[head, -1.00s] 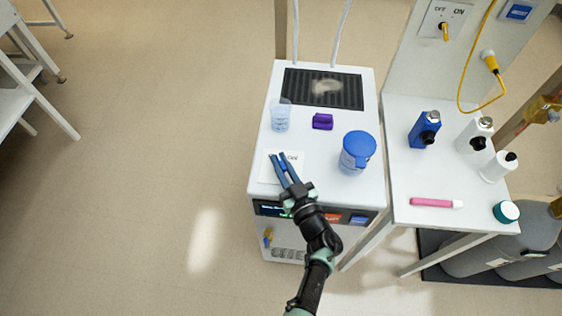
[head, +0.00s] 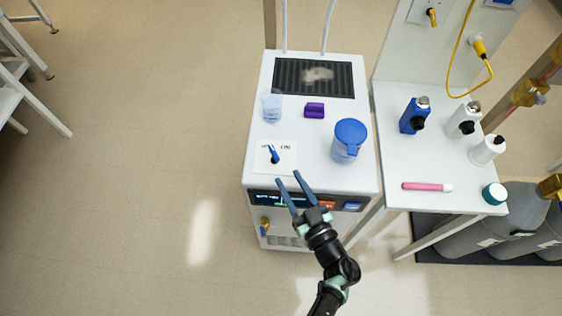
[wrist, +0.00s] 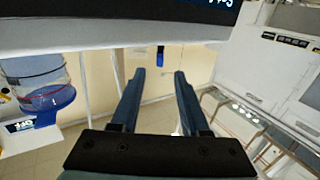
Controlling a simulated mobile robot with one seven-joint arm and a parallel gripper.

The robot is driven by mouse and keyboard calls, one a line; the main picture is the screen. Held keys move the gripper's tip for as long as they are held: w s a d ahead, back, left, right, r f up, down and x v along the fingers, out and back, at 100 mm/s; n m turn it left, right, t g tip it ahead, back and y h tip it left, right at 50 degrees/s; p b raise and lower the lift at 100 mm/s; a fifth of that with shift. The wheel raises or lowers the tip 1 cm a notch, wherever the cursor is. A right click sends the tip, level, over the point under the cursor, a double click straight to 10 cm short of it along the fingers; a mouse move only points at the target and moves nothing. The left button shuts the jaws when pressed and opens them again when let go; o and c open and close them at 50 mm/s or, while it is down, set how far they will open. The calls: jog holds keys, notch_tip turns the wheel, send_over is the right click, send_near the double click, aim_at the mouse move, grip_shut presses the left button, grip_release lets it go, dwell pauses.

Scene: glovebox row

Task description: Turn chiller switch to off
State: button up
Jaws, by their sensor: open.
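The chiller is a white box (head: 258,175) with a dark display strip on its front. On its top, near the front left, a white switch plate (head: 288,163) bears a small blue lever (head: 273,154). The lever points to the back and slightly left, towards the left of two labels. The labels are too small to read surely. My gripper (head: 288,176) is open and empty at the chiller's front edge, in front of the plate and apart from the lever. Its two fingers also show spread in the wrist view (wrist: 159,72).
On the chiller top stand a clear beaker (head: 272,108), a purple block (head: 314,110) and a blue-lidded jug (head: 348,140). A dark grille (head: 285,77) lies behind them. A side table (head: 400,180) at right holds bottles and a pink marker (head: 425,187).

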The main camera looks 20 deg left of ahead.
jog(key=v, duration=0.3)
jog(key=shift+s+d, duration=0.15)
jog(key=shift+s, duration=0.05)
dwell(0.7)
